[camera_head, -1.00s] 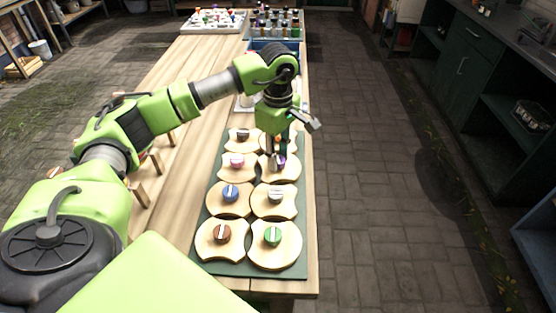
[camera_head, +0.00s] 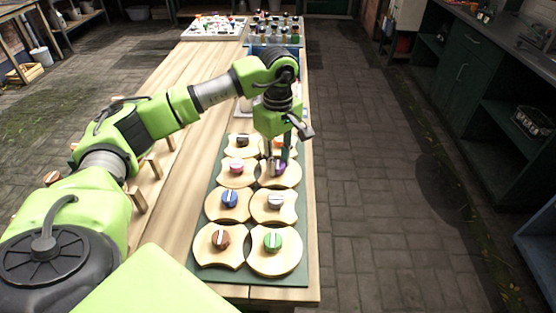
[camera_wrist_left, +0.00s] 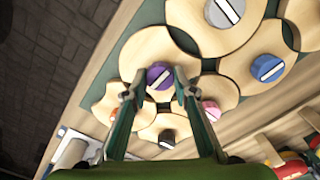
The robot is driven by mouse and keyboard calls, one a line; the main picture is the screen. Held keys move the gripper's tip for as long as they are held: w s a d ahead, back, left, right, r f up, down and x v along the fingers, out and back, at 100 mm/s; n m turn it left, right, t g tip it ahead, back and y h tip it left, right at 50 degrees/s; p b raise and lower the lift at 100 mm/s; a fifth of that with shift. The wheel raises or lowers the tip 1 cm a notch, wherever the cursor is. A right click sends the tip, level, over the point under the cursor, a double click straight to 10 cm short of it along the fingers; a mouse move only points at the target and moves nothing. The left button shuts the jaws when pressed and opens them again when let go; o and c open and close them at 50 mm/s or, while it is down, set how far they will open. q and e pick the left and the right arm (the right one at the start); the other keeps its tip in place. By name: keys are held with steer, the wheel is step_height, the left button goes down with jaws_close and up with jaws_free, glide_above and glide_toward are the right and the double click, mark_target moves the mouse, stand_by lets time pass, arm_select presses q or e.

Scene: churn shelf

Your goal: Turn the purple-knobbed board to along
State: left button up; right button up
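The purple knob (camera_head: 281,168) sits on a round-ended wooden board (camera_head: 291,178), in the right column of the dark green mat (camera_head: 213,205). My left gripper (camera_head: 277,166) is over this board, pointing down, and partly hides the knob. In the left wrist view the purple knob (camera_wrist_left: 159,76) is between the two fingertips of my left gripper (camera_wrist_left: 159,80). The fingers stand apart on either side of it, very near; I see no clear grip. The knob's white stripe runs slantwise in that view. My right gripper is out of view.
Neighbouring boards crowd close, with a pink knob (camera_head: 236,166), a grey knob (camera_head: 275,202), a blue knob (camera_head: 230,198) and an orange knob (camera_head: 279,142). Boards with a green knob (camera_head: 272,241) and a brown knob (camera_head: 221,240) are nearest. A blue crate and bottles stand farther back.

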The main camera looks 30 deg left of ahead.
mark_target(278, 164)
arm_select(q)
steer(key=o, duration=0.4)
steer(key=shift+o, duration=0.2)
step_height(278, 164, up, 12)
stand_by(0.7)
